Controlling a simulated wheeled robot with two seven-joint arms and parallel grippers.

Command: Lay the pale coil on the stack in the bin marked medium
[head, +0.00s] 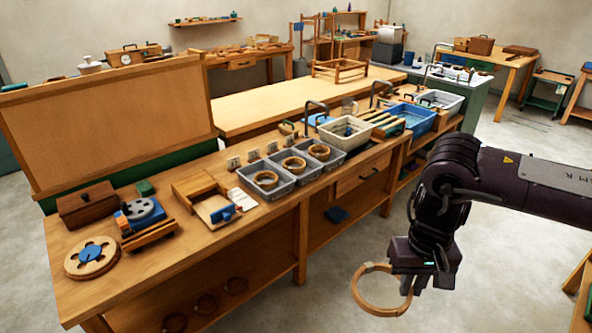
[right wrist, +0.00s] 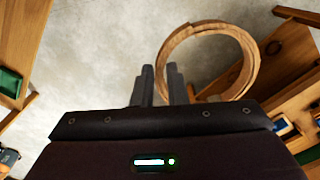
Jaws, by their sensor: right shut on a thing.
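The pale coil (head: 377,267) is a light wooden-looking ring held over the floor, in front of the bench. My right gripper (head: 425,285) is shut on its right side. The coil also shows in the right wrist view (right wrist: 251,62), beside the fingers (right wrist: 161,78). Three grey bins stand in a row on the bench: a left bin (head: 270,194), a middle bin (head: 302,179) and a right bin (head: 331,164). Each has tan coils in it. Small cards (head: 233,163) stand behind the bins, but their marks are too small to read. My left gripper is out of view.
A wooden box with a blue part (head: 222,212) lies left of the bins, and a white tub (head: 345,134) stands to their right. The bench's front edge (head: 250,222) lies between the coil and the bins. Open floor surrounds the gripper.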

